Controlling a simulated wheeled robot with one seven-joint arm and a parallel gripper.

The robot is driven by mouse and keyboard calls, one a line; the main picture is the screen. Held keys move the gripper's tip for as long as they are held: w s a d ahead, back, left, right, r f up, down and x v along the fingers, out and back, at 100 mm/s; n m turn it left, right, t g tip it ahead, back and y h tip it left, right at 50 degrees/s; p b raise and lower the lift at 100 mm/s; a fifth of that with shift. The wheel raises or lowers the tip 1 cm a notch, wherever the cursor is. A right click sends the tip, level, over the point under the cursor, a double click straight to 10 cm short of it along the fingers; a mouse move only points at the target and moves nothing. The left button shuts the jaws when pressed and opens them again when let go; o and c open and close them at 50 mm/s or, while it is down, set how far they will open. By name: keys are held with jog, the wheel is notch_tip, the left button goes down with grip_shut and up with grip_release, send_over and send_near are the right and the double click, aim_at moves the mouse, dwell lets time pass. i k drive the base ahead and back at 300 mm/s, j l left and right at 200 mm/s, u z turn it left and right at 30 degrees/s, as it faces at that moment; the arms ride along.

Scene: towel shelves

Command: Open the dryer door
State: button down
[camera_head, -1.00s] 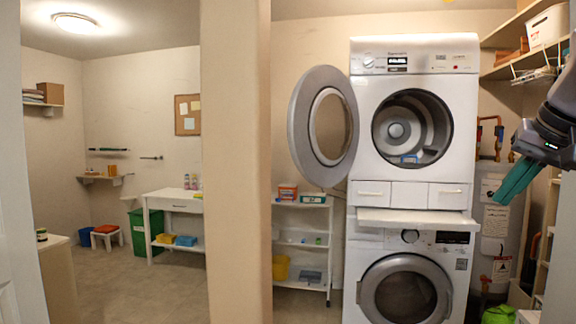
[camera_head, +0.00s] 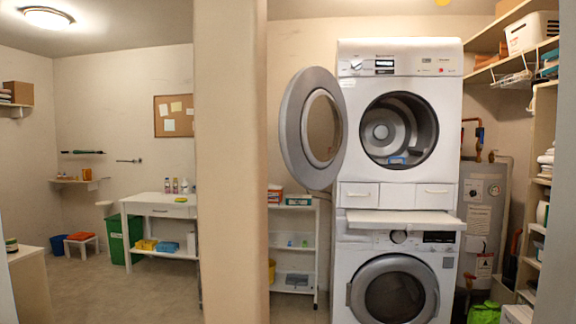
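The dryer (camera_head: 358,112) is the white upper machine of a stack, right of the middle in the head view. Its round grey-rimmed door (camera_head: 292,127) stands swung wide open to the left, and the drum opening is uncovered. A small blue item (camera_head: 397,160) lies at the bottom of the drum. My gripper is not in view now, so its state and its distance from the door are hidden.
A washer (camera_head: 345,262) with its round door shut stands below the dryer, under a pulled-out white shelf (camera_head: 400,220). A beige wall edge (camera_head: 232,170) stands left of the machines. Shelves and a grey tank (camera_head: 487,205) are at right. Floor at left is partly clear.

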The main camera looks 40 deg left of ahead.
aim_at(317, 176)
jog(key=k+j, duration=0.15)
jog(key=j, duration=0.5)
jog(key=k+j, duration=0.1)
jog(key=j, duration=0.5)
jog(key=k+j, duration=0.15)
jog(key=j, duration=0.5)
jog(key=k+j, duration=0.15)
jog(key=j, duration=0.5)
jog(key=k+j, duration=0.15)
jog(key=j, duration=0.45)
jog(key=k+j, duration=0.1)
jog(key=j, duration=0.55)
jog(key=k+j, duration=0.15)
jog(key=j, duration=0.45)
jog(key=k+j, duration=0.15)
jog(key=j, duration=0.5)
jog(key=i+j, duration=0.1)
jog(key=i, duration=0.3)
